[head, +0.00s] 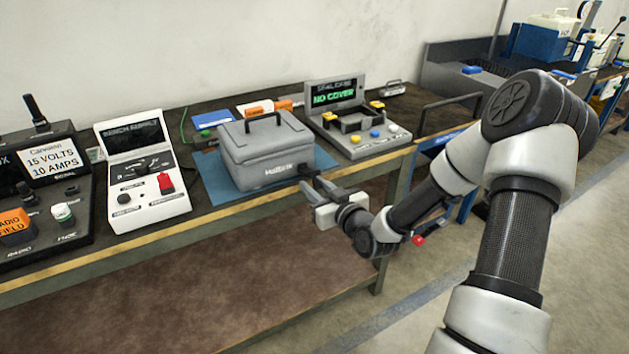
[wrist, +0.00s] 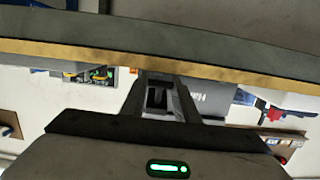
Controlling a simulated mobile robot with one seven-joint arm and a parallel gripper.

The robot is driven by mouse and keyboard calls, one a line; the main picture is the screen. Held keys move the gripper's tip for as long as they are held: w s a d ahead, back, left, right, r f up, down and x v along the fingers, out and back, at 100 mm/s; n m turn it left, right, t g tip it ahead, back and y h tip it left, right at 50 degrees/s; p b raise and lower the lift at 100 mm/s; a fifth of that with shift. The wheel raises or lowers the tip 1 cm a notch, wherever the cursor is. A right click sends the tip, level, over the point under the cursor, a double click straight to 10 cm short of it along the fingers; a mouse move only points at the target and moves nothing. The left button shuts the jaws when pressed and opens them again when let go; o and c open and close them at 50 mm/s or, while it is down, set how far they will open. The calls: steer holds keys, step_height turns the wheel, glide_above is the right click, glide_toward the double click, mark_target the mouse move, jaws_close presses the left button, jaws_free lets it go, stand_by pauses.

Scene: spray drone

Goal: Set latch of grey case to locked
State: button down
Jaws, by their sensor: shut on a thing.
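The grey case (head: 262,150) stands closed on a blue mat on the workbench, its handle up on the lid. It also shows in the wrist view (wrist: 212,106), partly behind the right finger. A small dark latch (head: 306,170) is at the right end of its front face. My gripper (head: 309,183) reaches in from the right, with its fingertips at that latch. In the wrist view my gripper (wrist: 159,85) is shut on a dark piece between its fingers, which looks like the latch. The fingers hide much of it, so its exact setting cannot be told.
A bench panel (head: 148,190) stands left of the case. A grey station reading "NO COVER" (head: 333,96) stands close on the right. Free floor lies in front.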

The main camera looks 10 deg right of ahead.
mark_target(315, 172)
steer(key=r+g+h+p, duration=0.1)
steer(key=r+g+p, duration=0.2)
steer(key=p, duration=0.3)
steer(key=shift+s+r, duration=0.2)
steer(key=shift+r, duration=0.15)
steer(key=g+p, duration=0.1)
steer(key=p, duration=0.1)
steer(key=r+g+p, duration=0.1)
steer(key=p, duration=0.1)
steer(key=r+g+h+p, duration=0.1)
steer(key=p, duration=0.1)
steer(key=shift+w+r+g, duration=0.1)
steer(key=shift+w+g, duration=0.15)
steer(key=shift+g, duration=0.15)
steer(key=g+p, duration=0.1)
steer(key=r+g+h+p, duration=0.1)
steer(key=p, duration=0.1)
steer(key=shift+w+a+r+g, duration=0.15)
steer(key=shift+w+g, duration=0.15)
steer(key=shift+w, duration=0.05)
steer(key=shift+w+a+r+g+h+p, duration=0.15)
steer(key=shift+w+r+g+h+p, duration=0.25)
steer(key=shift+g+p, duration=0.6)
steer(key=shift+w+a+r+g+h+p, duration=0.15)
steer(key=shift+w+r+g+h+p, duration=0.15)
steer(key=shift+g+p, duration=0.65)
steer(key=shift+f, duration=0.1)
steer(key=c, duration=1.4)
jaws_free()
steer(key=shift+o, duration=0.2)
